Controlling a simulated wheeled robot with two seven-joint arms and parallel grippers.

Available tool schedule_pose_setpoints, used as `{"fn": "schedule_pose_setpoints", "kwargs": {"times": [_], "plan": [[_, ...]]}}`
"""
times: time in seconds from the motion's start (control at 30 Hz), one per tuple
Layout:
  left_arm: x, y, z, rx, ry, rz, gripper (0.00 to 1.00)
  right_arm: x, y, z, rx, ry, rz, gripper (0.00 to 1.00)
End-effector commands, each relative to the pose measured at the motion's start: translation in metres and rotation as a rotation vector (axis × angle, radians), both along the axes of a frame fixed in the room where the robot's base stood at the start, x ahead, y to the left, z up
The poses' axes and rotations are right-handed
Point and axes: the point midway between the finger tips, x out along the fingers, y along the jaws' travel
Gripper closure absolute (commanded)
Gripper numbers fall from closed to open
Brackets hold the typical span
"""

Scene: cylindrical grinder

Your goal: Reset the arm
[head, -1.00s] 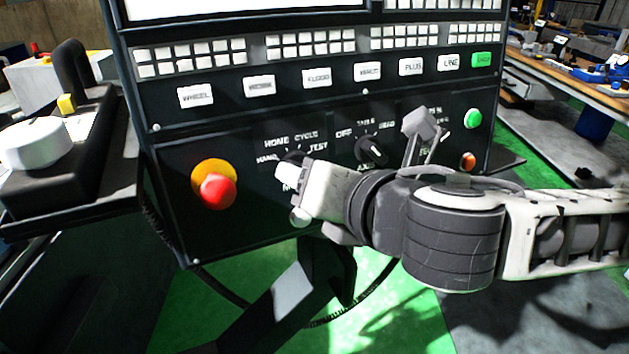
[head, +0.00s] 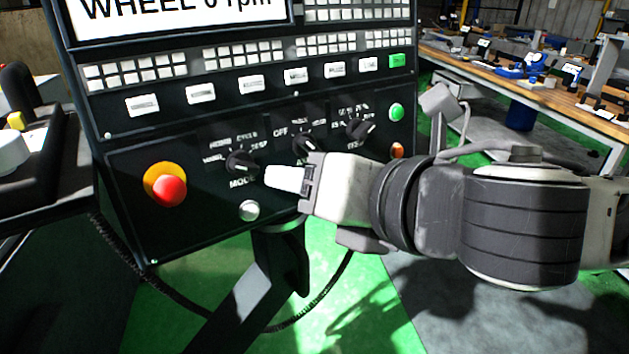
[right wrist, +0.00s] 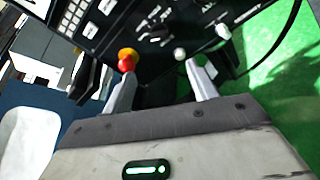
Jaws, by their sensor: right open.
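My right arm comes in from the right in the head view. Its gripper (head: 282,178) is in front of the lower part of the control panel (head: 205,222), right of the MODE knob (head: 240,162) and below the middle knob (head: 305,143). In the right wrist view the two fingers of my right gripper (right wrist: 163,88) stand apart with nothing between them, and the panel lies beyond them. The red emergency stop button (head: 168,190) on its yellow base also shows in the right wrist view (right wrist: 127,60). My left gripper is not in view.
A silver round button (head: 249,210) sits below the MODE knob. Green (head: 396,112) and orange (head: 397,150) buttons are at the panel's right edge. A black cable (head: 312,308) hangs beneath. A workbench (head: 545,98) stands at the back right.

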Motion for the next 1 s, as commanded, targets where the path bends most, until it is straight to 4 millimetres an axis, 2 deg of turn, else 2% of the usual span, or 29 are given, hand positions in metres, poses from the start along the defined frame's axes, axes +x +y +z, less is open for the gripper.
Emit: {"fn": "schedule_pose_setpoints", "kwargs": {"times": [0.13, 0.23, 0.4, 0.57, 0.67, 0.77, 0.8, 0.87, 0.93, 1.0], "plan": [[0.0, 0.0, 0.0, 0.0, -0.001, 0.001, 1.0, 0.001, 0.006, -0.005, 0.058, 0.043, 0.003, 0.41], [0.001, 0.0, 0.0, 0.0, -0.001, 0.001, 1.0, 0.003, 0.02, -0.015, 0.197, 0.146, 0.0, 0.41], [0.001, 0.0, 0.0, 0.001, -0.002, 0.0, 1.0, 0.015, 0.042, -0.038, 0.574, 0.42, -0.055, 0.41], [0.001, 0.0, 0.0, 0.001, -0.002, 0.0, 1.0, 0.034, 0.044, -0.073, 0.94, 0.684, -0.181, 0.41], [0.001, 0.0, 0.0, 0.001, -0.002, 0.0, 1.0, 0.045, 0.034, -0.106, 1.163, 0.836, -0.298, 0.41], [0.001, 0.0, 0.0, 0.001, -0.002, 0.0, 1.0, 0.053, 0.016, -0.15, 1.375, 0.968, -0.446, 0.41], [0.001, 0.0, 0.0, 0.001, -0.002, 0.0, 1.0, 0.053, 0.008, -0.17, 1.457, 1.015, -0.513, 0.41], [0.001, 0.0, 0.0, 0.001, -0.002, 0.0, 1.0, 0.05, -0.008, -0.204, 1.575, 1.076, -0.621, 0.41], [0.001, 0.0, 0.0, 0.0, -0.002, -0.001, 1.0, 0.041, -0.028, -0.247, 1.707, 1.132, -0.763, 0.41], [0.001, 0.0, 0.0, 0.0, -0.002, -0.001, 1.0, 0.023, -0.052, -0.292, 1.83, 1.17, -0.917, 0.41]]}}
